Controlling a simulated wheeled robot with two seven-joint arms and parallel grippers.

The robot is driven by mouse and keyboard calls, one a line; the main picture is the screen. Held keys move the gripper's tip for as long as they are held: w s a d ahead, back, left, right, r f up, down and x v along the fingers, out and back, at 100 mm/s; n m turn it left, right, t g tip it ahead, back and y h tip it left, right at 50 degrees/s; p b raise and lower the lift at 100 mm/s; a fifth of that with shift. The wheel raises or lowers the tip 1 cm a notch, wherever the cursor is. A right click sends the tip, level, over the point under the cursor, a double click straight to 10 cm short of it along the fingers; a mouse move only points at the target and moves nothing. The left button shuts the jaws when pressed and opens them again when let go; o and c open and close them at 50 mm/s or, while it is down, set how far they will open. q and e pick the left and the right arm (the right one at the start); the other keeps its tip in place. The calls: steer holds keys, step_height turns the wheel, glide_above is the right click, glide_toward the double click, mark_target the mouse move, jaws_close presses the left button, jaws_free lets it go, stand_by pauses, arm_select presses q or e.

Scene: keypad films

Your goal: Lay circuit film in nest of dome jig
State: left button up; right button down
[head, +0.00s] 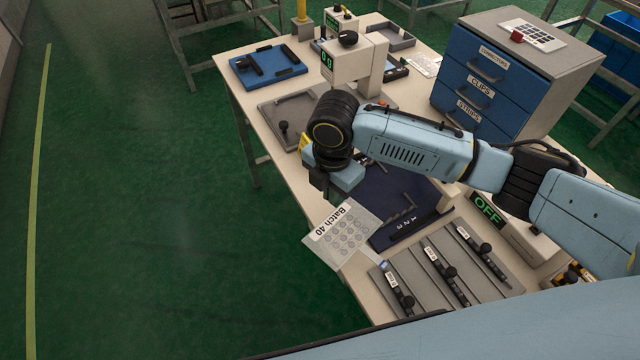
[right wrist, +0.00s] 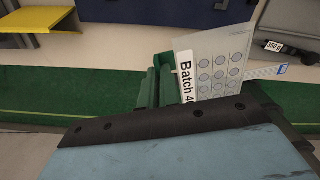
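A pale, translucent circuit film (head: 345,238) with rows of grey round dots and the label "Batch 40" hangs at the front left edge of the table. It also shows in the right wrist view (right wrist: 222,65), beyond my gripper. My right gripper (head: 334,190) is at the film's upper edge and appears shut on it; the fingertips are partly hidden. A blue plate with black bars (head: 255,73) lies at the far left of the table, and a grey plate with a black knob (head: 272,112) lies nearer. I cannot tell which is the dome jig. My left gripper is not in view.
A dark blue mat (head: 385,190) marked 1 2 3 lies under my right arm. A press with a green display (head: 355,62) stands behind, and a blue drawer cabinet (head: 485,85) at the back right.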

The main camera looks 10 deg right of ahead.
steer(key=n, duration=0.5)
steer(key=w+a+n, duration=0.1)
steer(key=n, duration=0.1)
steer(key=shift+w+a+f, duration=0.1)
steer(key=n, duration=0.4)
steer(key=w+n+b, duration=0.1)
steer(key=n, duration=0.2)
steer(key=shift+a, duration=0.25)
steer(key=shift+w+n, duration=0.1)
steer(key=shift+n, duration=0.2)
